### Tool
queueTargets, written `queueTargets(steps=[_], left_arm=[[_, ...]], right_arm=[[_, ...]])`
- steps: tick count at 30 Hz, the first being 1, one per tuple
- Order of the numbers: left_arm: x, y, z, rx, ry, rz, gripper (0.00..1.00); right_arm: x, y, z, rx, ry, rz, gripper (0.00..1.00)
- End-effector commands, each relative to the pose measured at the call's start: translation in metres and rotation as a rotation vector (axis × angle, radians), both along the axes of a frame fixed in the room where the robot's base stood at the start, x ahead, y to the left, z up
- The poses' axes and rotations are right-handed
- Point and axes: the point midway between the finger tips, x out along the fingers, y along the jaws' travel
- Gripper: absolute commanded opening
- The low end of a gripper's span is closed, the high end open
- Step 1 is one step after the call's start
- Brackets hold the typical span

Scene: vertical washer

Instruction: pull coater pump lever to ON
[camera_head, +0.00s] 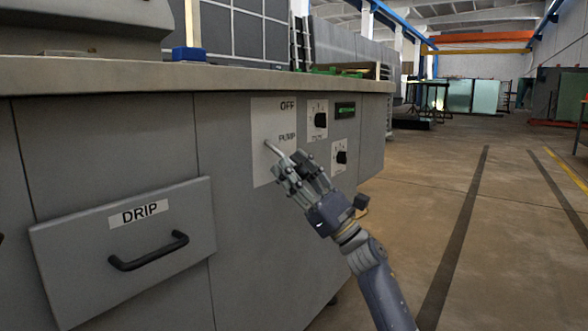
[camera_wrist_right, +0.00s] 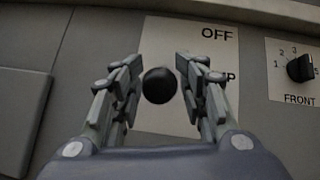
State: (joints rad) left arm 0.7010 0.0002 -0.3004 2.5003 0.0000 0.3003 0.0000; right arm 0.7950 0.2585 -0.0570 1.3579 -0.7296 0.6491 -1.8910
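The pump lever (camera_head: 273,149) is a pale rod that sticks out of a light plate (camera_head: 265,115) marked OFF at the top and PUMP below. In the right wrist view its round black knob (camera_wrist_right: 159,85) lies between my right gripper's fingers, with gaps on both sides. My right gripper (camera_head: 286,172) is at the lever's end in the head view; there the fingers hide the knob. In the right wrist view the gripper (camera_wrist_right: 157,66) is open, and its fingers hide part of the PUMP label. No ON label can be seen. My left gripper is not in view.
A DRIP drawer (camera_head: 75,255) with a black handle (camera_head: 148,251) sticks out at the left. The counter edge (camera_head: 150,75) overhangs above.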

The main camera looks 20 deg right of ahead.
Motion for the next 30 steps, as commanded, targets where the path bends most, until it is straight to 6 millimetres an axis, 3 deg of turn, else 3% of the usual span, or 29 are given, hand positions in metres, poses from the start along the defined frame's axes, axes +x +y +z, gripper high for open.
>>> queueTargets(steps=[7,21,30], left_arm=[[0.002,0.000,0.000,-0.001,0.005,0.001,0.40],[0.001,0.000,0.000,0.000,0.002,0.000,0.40],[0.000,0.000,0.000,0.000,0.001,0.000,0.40]], right_arm=[[-0.009,-0.010,-0.013,0.001,0.000,-0.001,0.38],[-0.052,-0.054,-0.077,0.001,0.002,0.001,0.38],[-0.059,-0.061,-0.086,-0.001,0.000,0.001,0.38]])
